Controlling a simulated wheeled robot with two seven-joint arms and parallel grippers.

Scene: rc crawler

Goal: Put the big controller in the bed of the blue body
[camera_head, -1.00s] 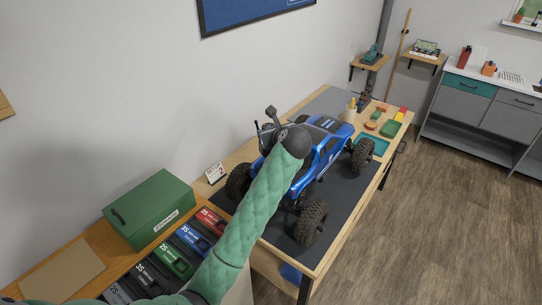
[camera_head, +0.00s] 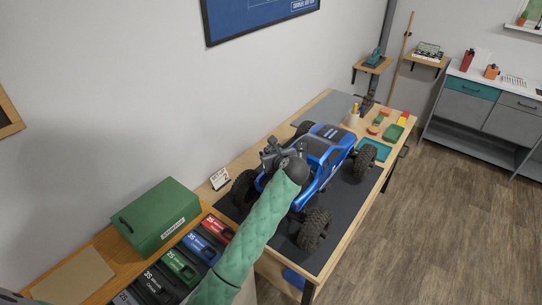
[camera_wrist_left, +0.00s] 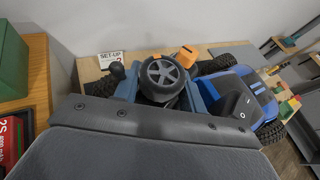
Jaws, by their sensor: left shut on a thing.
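The blue truck body (camera_head: 322,160) sits on its big-wheeled chassis on the dark mat. It also shows in the wrist view (camera_wrist_left: 268,93). My left gripper (camera_head: 274,153) is over the rear of the truck and is shut on the dark grey controller (camera_head: 268,158). In the wrist view the controller's black spoked wheel (camera_wrist_left: 163,74) stands just beyond the gripper. A dark part with a white switch mark lies to its right, against the blue body. My arm and wrist hide much of the bed, and I cannot tell whether the controller touches it. My right gripper is out of view.
A green box (camera_head: 156,218) and several coloured battery cases (camera_head: 181,267) are on the wooden bench at left. A small sign (camera_head: 220,179) stands by the rear wheel. A teal tray (camera_head: 374,151) and small parts lie at the table's far right.

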